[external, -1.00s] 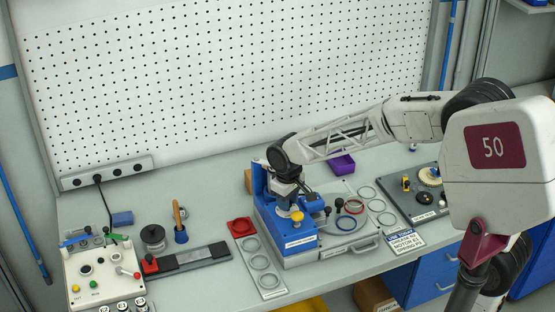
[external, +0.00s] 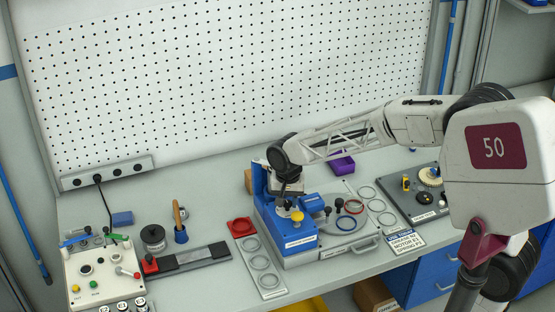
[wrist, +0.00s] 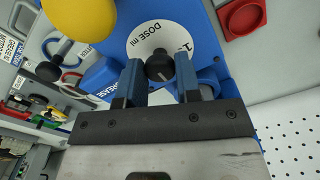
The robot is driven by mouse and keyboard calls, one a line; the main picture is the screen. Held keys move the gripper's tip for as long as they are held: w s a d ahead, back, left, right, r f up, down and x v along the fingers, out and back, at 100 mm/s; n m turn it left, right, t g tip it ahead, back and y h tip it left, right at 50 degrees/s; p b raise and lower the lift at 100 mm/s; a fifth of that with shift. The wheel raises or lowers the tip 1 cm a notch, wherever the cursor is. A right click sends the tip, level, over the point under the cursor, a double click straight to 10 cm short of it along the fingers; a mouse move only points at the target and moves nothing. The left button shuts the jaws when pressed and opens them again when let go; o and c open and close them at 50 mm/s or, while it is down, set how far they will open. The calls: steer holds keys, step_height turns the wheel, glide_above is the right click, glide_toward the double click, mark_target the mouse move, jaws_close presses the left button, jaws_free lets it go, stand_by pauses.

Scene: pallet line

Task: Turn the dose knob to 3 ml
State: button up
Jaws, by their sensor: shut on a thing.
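The dose knob (wrist: 159,66) is small and black, with a pale pointer line. It sits on a white dial (wrist: 150,38) marked "DOSE ml" in the wrist view. One number on the dial's right is partly cut off by a finger; the other marks are hidden, so I cannot read the setting. My gripper (wrist: 158,78) is shut on the knob, a blue fingertip on each side. In the external view my gripper (external: 289,190) is low over the blue dosing station (external: 288,240), and the knob cannot be made out.
A yellow knob (external: 297,216) stands close in front of my gripper. A blue block marked "GREASE" (wrist: 101,76) is beside the fingers. A red square holder (external: 242,227) lies left of the station. A control box (external: 103,272) stands at the far left.

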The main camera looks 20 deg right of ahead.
mark_target(288, 202)
steer(key=m, duration=0.3)
steer(key=shift+m, duration=0.3)
stand_by(0.4)
steer(key=o, duration=0.9)
steer(key=shift+r, duration=0.1)
steer(key=shift+r, duration=3.8)
steer(key=shift+d, duration=0.1)
